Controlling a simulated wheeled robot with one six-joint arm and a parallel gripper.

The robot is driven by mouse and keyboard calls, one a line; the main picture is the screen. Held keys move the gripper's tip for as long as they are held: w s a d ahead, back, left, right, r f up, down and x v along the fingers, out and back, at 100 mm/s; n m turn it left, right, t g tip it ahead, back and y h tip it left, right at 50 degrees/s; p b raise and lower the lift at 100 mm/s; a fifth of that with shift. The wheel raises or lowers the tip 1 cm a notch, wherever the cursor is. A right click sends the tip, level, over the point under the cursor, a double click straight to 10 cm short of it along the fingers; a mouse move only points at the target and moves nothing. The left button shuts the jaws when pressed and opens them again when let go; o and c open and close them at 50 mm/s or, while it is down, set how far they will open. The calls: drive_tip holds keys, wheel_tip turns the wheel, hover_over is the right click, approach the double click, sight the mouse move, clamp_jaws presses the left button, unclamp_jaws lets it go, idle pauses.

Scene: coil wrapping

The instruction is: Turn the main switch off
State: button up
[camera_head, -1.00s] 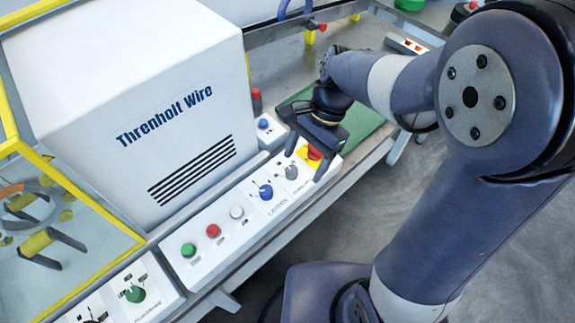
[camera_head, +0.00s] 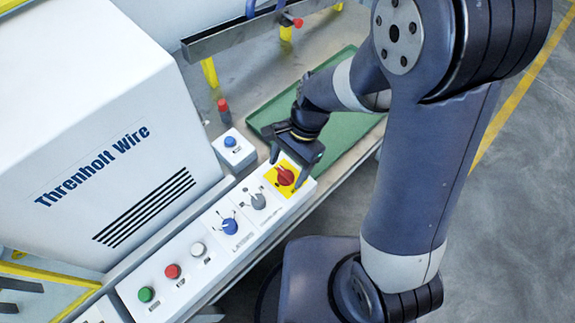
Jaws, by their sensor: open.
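The main switch (camera_head: 286,176) is a red rotary knob on a yellow plate at the right end of the white control panel. Its exact setting is too small to read. My gripper (camera_head: 288,172) is open and points down over this end of the panel. One finger shows to the left of the red knob and the other to its right. I cannot tell whether the fingers touch the knob.
Left of it on the panel are a grey knob (camera_head: 258,201), a blue knob (camera_head: 230,226), and white, red and green buttons. A green mat (camera_head: 340,108) lies behind my gripper. The white Threnholt Wire housing (camera_head: 90,130) fills the left.

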drive_tip(key=shift+s+f, duration=0.1)
drive_tip(key=shift+f, duration=0.05)
drive_tip(key=shift+c, duration=0.2)
drive_tip(key=c, duration=1)
drive_tip(key=shift+o, duration=0.2)
